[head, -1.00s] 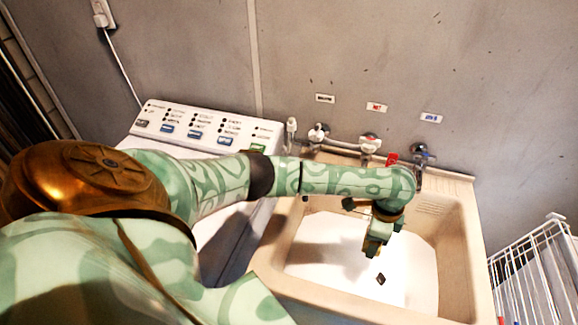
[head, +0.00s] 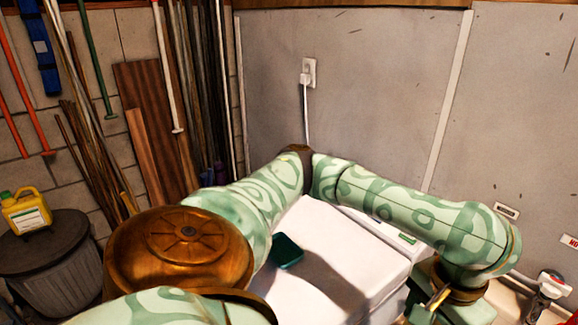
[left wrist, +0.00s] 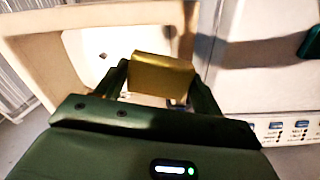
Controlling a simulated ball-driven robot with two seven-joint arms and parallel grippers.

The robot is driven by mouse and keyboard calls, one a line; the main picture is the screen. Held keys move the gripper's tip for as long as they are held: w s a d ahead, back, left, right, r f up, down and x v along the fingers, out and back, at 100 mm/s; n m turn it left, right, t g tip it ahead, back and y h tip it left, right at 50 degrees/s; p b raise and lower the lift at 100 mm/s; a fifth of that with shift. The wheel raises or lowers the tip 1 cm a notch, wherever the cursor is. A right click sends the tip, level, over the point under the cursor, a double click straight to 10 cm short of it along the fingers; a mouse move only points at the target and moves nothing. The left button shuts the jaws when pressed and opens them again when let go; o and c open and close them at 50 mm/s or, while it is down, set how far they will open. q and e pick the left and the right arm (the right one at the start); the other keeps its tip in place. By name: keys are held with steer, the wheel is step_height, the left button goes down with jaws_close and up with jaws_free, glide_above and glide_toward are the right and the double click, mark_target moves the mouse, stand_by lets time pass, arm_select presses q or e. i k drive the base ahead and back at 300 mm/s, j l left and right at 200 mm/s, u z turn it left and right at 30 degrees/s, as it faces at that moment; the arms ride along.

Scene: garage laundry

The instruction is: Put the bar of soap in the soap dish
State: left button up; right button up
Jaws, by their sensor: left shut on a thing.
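My left gripper (head: 428,305) is at the lower right of the head view, in the air between the white machine and the sink area. It is shut on the bar of soap (left wrist: 160,77), a yellow-gold block that fills the space between the two dark fingers (left wrist: 158,84). In the head view the soap (head: 438,297) shows only as a small yellow part. The teal soap dish (head: 287,251) lies on the white machine's top, to the left of and apart from the gripper. Part of the dish also shows at the left wrist view's right edge (left wrist: 312,42). My right gripper is not seen.
The white machine's top (head: 312,225) is clear around the dish. The beige sink (left wrist: 40,50) is at the left of the left wrist view. A tap (head: 550,285) is at the head view's right. A bin (head: 45,265) with a yellow jug (head: 26,212) stands at far left.

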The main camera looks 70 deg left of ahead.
mark_target(281, 251)
steer(key=k+j+u, duration=0.1)
steer(key=j+u, duration=0.3)
steer(key=j, duration=0.15)
steer(key=j+u, duration=0.35)
steer(key=j, duration=0.2)
